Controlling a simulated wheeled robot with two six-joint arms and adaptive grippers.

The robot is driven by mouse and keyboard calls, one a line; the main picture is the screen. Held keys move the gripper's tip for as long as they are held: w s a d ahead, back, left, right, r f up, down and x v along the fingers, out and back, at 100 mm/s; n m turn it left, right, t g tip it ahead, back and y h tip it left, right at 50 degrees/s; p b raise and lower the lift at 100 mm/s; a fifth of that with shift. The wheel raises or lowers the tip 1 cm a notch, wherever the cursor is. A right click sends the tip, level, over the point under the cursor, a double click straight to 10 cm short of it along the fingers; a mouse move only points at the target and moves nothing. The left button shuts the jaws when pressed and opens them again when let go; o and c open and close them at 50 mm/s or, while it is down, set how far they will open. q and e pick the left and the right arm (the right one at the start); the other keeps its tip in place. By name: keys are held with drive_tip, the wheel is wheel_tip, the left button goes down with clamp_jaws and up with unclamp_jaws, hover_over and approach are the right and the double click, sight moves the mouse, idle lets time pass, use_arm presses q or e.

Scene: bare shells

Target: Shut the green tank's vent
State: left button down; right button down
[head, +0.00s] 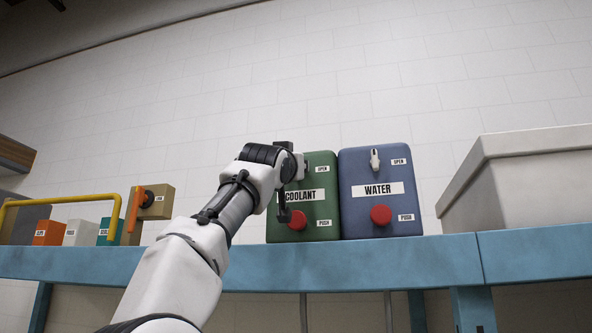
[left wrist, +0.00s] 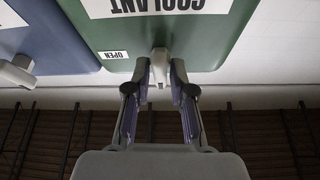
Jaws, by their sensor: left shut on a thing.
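The green tank (head: 325,212) labelled COOLANT stands on the blue bench, left of the blue tank. An OPEN label and, lower down, a red PUSH button (head: 297,219) show on its front. My left gripper (head: 300,166) is at the upper left of this front and hides the vent in the head view. In the left wrist view, which looks upside down, the pale vent lever (left wrist: 158,67) of the green tank (left wrist: 112,30) sits between the fingertips. The left gripper is shut on this lever. The lever's exact angle is hard to tell. My right gripper is in neither view.
The blue WATER tank (head: 350,215) stands close on the right, with its own pale lever (head: 375,159) and red button (head: 381,215). A large grey bin (head: 530,185) is farther right. A yellow rail (head: 60,200), orange handle (head: 135,208) and small boxes stand left.

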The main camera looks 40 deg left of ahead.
use_arm(q)
drive_tip(key=shift+f+n+y, duration=0.1)
drive_tip(key=shift+n+y, duration=0.3)
drive_tip(key=shift+n, duration=0.4)
drive_tip(key=shift+w+g, duration=0.1)
drive_tip(key=shift+g, duration=0.2)
drive_tip(key=c, duration=1.2)
unclamp_jaws()
drive_tip(key=shift+o, duration=0.2)
drive_tip(key=shift+w, duration=0.1)
